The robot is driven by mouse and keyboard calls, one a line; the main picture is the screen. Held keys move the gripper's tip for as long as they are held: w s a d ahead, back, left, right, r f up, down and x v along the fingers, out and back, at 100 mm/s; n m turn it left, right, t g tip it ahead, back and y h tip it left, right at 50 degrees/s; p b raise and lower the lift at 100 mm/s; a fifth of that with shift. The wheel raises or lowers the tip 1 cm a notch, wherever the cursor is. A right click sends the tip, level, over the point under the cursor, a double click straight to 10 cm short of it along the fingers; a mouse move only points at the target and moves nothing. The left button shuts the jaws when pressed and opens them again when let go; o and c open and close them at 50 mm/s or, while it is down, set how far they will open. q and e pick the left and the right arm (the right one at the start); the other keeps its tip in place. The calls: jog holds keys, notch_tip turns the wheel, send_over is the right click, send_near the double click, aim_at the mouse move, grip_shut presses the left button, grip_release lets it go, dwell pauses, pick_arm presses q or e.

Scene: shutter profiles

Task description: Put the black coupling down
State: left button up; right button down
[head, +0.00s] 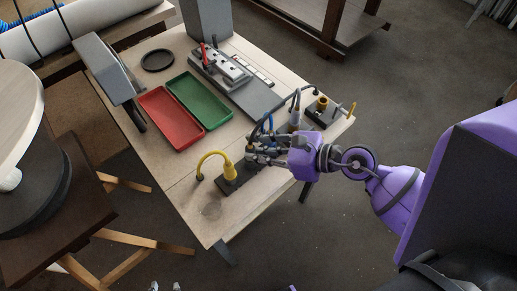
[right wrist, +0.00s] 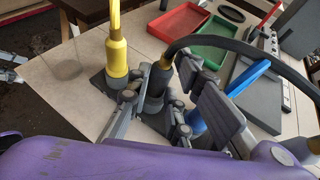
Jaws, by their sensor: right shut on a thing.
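My right gripper (head: 258,152) is at the table's front right edge, shut on the black coupling. In the right wrist view the black coupling (right wrist: 156,82) stands between the fingers, with a brass collar and a black hose arching right. Its lower end is partly hidden, so I cannot tell whether it touches the dark plate below. A yellow coupling (right wrist: 116,55) stands just left of it on the dark plate (head: 236,180). A blue coupling (right wrist: 196,120) is close on the right, partly behind a finger. Small grey tips at the head view's bottom edge may be my left gripper (head: 165,287).
A red tray (head: 171,118) and a green tray (head: 199,100) lie farther back. A grey fixture (head: 228,72) stands behind them. A grey connector (head: 295,119) and a dark block with a brass fitting (head: 322,104) are right of my gripper. The table's front corner is bare.

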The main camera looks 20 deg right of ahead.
jog(key=shift+f, duration=0.25)
jog(key=c, duration=1.6)
grip_release()
jog(key=shift+r, duration=0.1)
